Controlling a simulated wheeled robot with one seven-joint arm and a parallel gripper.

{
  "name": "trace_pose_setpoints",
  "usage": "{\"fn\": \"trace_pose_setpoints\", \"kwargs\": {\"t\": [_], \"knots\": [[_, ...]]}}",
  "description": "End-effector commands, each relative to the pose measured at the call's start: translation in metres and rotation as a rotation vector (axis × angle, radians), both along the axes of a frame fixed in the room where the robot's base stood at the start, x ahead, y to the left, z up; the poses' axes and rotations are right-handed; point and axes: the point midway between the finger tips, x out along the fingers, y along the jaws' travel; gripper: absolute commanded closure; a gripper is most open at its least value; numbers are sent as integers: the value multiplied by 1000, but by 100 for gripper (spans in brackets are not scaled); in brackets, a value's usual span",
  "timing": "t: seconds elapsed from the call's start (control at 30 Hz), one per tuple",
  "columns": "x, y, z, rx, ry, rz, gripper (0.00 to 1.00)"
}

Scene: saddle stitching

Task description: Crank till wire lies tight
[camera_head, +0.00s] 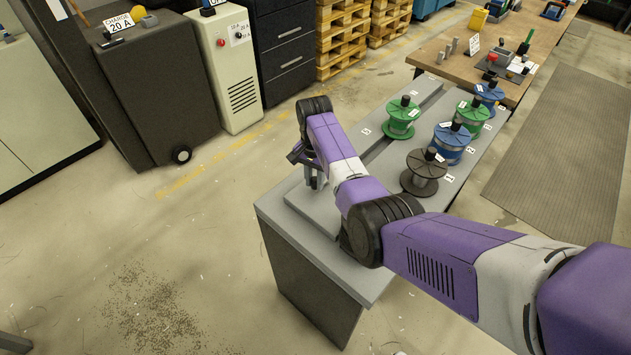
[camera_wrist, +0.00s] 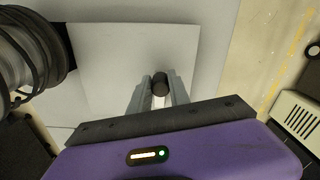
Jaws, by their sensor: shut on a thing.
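My gripper (camera_head: 315,182) points down over the near left end of the grey bench (camera_head: 345,285). In the wrist view its two grey fingers (camera_wrist: 159,98) are closed around a small dark round knob (camera_wrist: 160,80) with a pale part below it. I cannot tell whether this knob is the crank's handle; no crank arm shows clearly. The fingers and wrist hide what lies under it. No wire strand can be made out at the gripper. Spools stand farther along the bench: green (camera_head: 402,118), grey-brown (camera_head: 424,172), blue (camera_head: 451,143), a second green (camera_head: 471,115) and a second blue (camera_head: 489,95).
My arm reaches across the bench's near half. A wooden table (camera_head: 455,62) with tools stands beyond the spools. A dark cabinet (camera_head: 150,95) and a pale control box (camera_head: 228,70) stand at the back left.

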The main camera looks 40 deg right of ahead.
Motion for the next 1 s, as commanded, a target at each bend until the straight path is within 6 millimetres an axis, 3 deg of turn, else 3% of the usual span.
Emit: {"fn": "trace_pose_setpoints", "kwargs": {"t": [0.33,0.37,0.47,0.8,1.0], "knots": [[2,-2,3,-5,-6,-2,100],[2,-2,3,-5,-6,-2,73],[2,-1,2,-4,-5,-2,55],[1,-1,3,-2,-3,-1,55],[2,-1,26,-4,-5,-1,55]]}}
